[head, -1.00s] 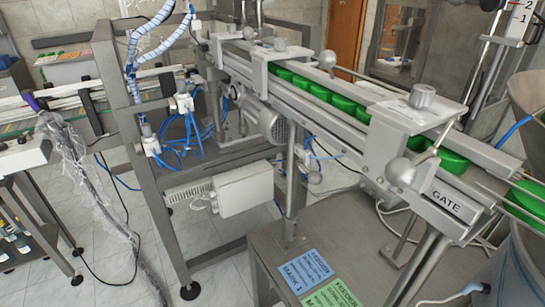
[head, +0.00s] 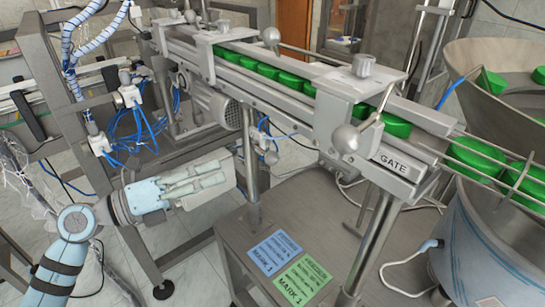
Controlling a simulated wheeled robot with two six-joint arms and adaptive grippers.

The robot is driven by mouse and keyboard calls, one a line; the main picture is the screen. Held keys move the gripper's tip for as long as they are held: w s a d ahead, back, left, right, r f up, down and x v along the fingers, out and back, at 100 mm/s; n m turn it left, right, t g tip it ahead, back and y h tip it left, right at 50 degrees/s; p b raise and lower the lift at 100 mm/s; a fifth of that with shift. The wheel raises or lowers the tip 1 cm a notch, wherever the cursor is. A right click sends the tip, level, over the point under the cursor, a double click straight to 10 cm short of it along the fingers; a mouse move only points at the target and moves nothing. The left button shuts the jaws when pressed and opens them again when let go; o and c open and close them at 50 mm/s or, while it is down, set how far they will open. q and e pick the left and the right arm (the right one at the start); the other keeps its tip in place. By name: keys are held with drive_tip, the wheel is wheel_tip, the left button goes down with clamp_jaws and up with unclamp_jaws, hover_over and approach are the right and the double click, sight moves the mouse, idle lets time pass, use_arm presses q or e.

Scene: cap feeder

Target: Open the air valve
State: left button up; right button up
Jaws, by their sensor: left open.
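I cannot pick out the air valve for certain. White pneumatic fittings (head: 128,96) with blue air tubes sit on the grey frame post at the left. My left gripper (head: 224,176) is open, pointing right, in front of the frame and below the conveyor motor. It appears empty and apart from these fittings. It hides part of the area behind it. My right gripper is out of view.
The conveyor (head: 290,97) with green caps (head: 330,88) runs diagonally above, with a GATE label (head: 392,164). Blue and green MARK cards (head: 275,252) lie on the steel table (head: 225,225). The feeder bowl (head: 480,100) stands at the right.

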sight(271, 157)
use_arm(q)
drive_tip(key=p+x, duration=0.1)
drive_tip(key=x, duration=1.3)
drive_tip(key=shift+w, duration=0.15)
drive_tip(key=shift+c, duration=0.2)
clamp_jaws()
